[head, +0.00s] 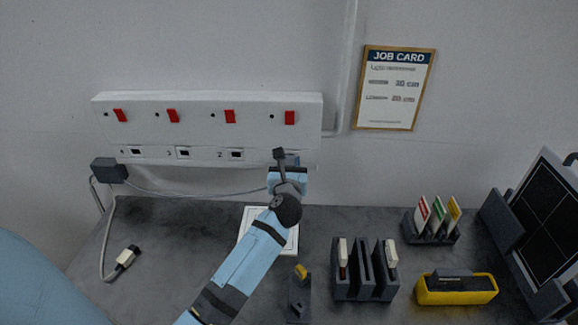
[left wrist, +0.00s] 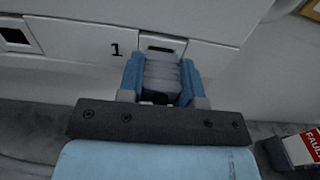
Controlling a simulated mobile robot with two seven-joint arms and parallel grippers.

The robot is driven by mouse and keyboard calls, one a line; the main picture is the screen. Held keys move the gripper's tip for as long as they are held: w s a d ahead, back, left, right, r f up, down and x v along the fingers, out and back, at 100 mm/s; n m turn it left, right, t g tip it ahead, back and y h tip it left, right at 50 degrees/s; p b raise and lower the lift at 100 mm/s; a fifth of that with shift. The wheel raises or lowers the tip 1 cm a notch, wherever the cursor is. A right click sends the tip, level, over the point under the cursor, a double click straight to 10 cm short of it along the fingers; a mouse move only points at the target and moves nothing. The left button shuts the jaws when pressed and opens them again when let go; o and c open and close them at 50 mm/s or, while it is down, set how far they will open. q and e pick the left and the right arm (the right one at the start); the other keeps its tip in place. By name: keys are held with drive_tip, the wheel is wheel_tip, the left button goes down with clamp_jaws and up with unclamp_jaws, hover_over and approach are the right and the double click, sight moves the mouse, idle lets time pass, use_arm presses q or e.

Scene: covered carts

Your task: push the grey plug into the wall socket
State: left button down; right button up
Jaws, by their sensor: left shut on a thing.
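My left gripper (head: 288,172) is at the right end of the white socket strip (head: 215,106) on the wall. In the left wrist view its blue fingers (left wrist: 161,85) are shut on the ridged grey plug (left wrist: 162,75). The plug is in front of the socket marked 1 (left wrist: 161,46), whose dark slot shows just above the plug's far end. I cannot tell whether plug and socket touch. In the head view the gripper hides socket 1, and sockets 4, 3 and 2 (head: 236,155) look empty. My right gripper is not in view.
A dark box (head: 109,170) has a thin cable running towards my gripper. Another cable ends in a black-and-white connector (head: 127,258) on the grey worktop. A white plate (head: 254,217), dark holders (head: 364,272), a yellow tray (head: 456,289) and a tag rack (head: 432,228) stand nearby.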

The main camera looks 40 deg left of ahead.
use_arm(q)
drive_tip(key=shift+w+a, duration=0.15)
drive_tip(key=shift+w, duration=0.1)
drive_tip(key=c, duration=0.7)
unclamp_jaws()
drive_tip(key=b+v, duration=0.2)
drive_tip(key=v, duration=1)
drive_tip(key=shift+s, duration=0.1)
